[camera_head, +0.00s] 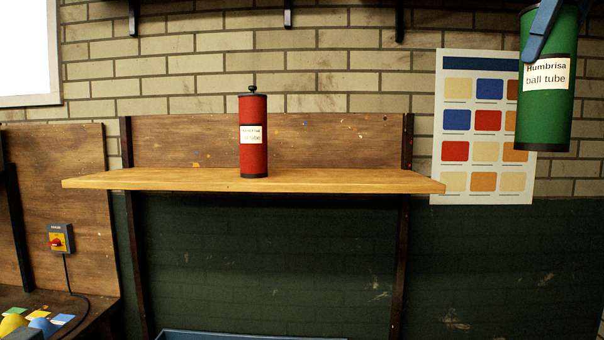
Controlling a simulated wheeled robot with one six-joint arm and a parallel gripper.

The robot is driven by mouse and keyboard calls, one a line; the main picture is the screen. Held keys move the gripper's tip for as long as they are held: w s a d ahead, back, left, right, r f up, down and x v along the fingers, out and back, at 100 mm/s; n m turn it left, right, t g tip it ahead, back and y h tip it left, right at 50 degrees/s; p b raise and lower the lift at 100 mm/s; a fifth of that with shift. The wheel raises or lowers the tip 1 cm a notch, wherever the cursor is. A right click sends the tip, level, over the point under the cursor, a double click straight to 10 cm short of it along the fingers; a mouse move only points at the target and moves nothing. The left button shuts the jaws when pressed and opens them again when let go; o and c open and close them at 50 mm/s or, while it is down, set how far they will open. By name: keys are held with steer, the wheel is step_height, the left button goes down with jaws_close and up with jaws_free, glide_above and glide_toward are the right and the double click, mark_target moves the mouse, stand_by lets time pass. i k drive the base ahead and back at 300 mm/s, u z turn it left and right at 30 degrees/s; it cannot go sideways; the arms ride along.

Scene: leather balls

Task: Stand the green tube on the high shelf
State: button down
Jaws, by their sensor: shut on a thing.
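The green tube (545,110) hangs upright in the air at the upper right, with a white label reading "Humbrisa ball tube" and a dark bottom rim. My gripper (542,28) is shut on the tube near its top; only blue finger parts show and the rest is cut off by the frame. A wooden shelf (340,181) runs across the middle of the view. Brackets of something higher show at the top edge, but its surface is out of view. I cannot tell which shelf is the high one.
A red tube (253,150) with a dark knobbed lid stands on the shelf, left of its middle. The shelf's right part is bare. A colour chart (487,185) hangs on the brick wall behind the green tube. A switch box (60,238) is at left, a blue edge (240,335) below.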

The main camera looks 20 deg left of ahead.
mark_target(321, 179)
steer(key=u, duration=0.65)
steer(key=i, duration=1.1)
steer(key=u, duration=0.7)
